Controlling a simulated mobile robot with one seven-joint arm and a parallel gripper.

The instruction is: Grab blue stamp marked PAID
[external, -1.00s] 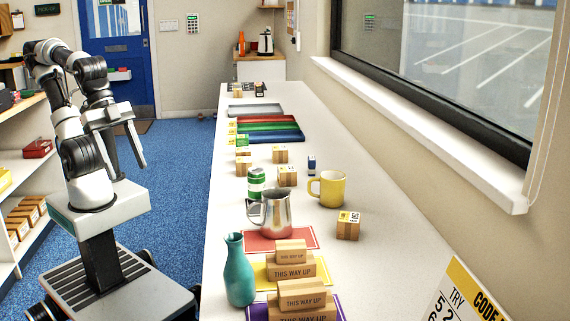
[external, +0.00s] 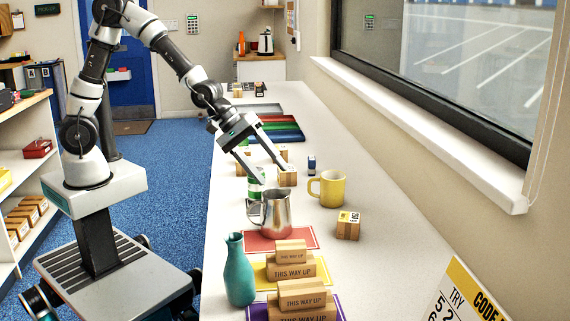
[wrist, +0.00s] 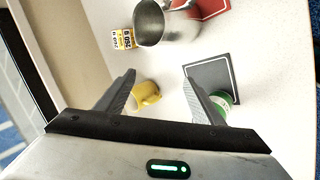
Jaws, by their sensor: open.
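A small stamp with a blue body (external: 311,164) stands upright on the white counter, beyond the yellow mug and right of a small carton. Its marking is too small to read. My gripper (external: 274,174) is open, its fingers pointing down over the counter near the green can and the carton, left of the stamp and apart from it. In the wrist view my open fingers (wrist: 160,77) frame bare counter, and I cannot see the stamp there.
The yellow mug (external: 328,188), small carton (external: 288,177), green can (external: 256,190) and steel pitcher (external: 275,213) crowd around my gripper. A teal vase (external: 238,272) and stacked blocks (external: 290,266) stand nearer. The counter's right side (external: 370,180) is mostly clear.

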